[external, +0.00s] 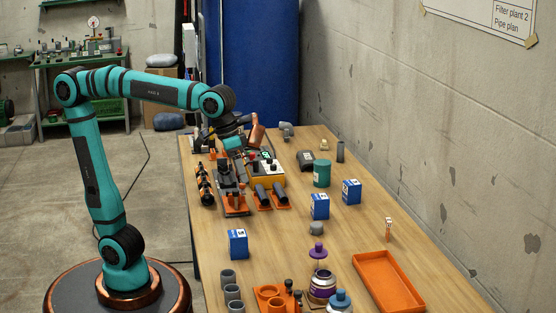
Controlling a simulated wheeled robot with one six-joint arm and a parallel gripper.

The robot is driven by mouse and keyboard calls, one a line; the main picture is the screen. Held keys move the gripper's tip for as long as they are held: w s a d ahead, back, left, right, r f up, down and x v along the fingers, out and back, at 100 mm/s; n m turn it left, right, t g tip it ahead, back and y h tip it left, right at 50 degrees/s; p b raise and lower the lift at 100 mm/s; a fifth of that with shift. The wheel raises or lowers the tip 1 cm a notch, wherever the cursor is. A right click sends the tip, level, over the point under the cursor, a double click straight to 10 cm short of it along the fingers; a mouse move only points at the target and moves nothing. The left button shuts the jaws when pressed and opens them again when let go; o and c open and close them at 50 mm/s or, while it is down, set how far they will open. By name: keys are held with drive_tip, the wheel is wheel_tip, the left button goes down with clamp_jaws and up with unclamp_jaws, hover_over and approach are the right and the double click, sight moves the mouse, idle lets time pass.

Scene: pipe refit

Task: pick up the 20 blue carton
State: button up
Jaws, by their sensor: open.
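Three blue-and-white cartons stand upright on the wooden table in the external view: one at the near left (238,244), one in the middle (320,207) and one further back to the right (351,192). Their printed numbers are too small to read, so I cannot tell which is the 20 carton. My gripper (246,148) is over the far part of the table, beyond all three cartons and apart from them. It is open; its fingers are hard to make out against the equipment behind and below.
Below my gripper is a yellow-and-black box (266,176) among orange-based fixtures. A green cylinder (321,173) stands left of the far carton. An orange tray (388,282), a purple-labelled jar (322,286) and grey rings (233,293) are nearer.

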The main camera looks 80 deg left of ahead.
sight(238, 243)
drive_tip(key=s+d+f+g+y, duration=0.2)
drive_tip(key=s+d+f+g, duration=0.1)
drive_tip(key=d, duration=0.5)
drive_tip(key=f, duration=1.6)
drive_tip(key=shift+w+f, duration=0.2)
drive_tip(key=shift+f, duration=0.15)
drive_tip(key=c, duration=1)
